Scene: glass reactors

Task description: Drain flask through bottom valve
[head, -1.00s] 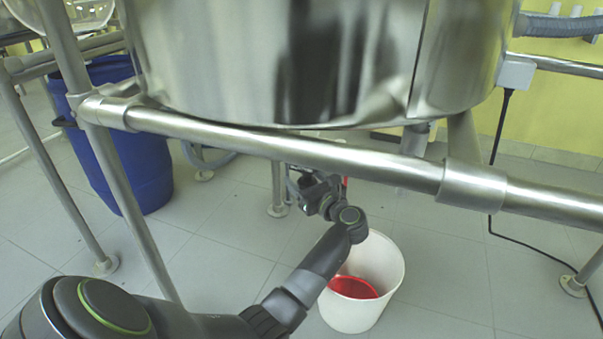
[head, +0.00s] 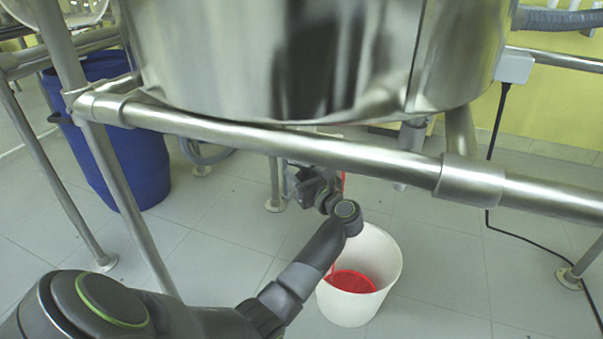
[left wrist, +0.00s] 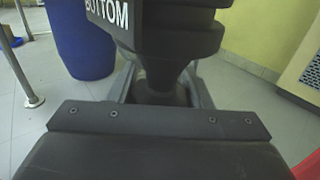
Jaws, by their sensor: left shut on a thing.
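The steel-jacketed vessel (head: 290,60) fills the top of the head view. Below it, my left gripper (head: 308,186) is under the frame's front rail. In the left wrist view its jaws (left wrist: 160,88) are shut on the dark handle of the bottom valve (left wrist: 178,40), which has a "BOTTOM" label. A thin red stream (head: 343,181) shows beside the gripper. A white bucket (head: 378,262) stands on the floor below, with red liquid (head: 353,281) in it. The valve outlet is hidden by the rail and gripper. My right gripper is not in view.
A blue drum (head: 135,165) stands at the left, also seen in the left wrist view (left wrist: 80,40). A black cable (head: 490,170) hangs at the right. Tiled floor around the bucket is clear.

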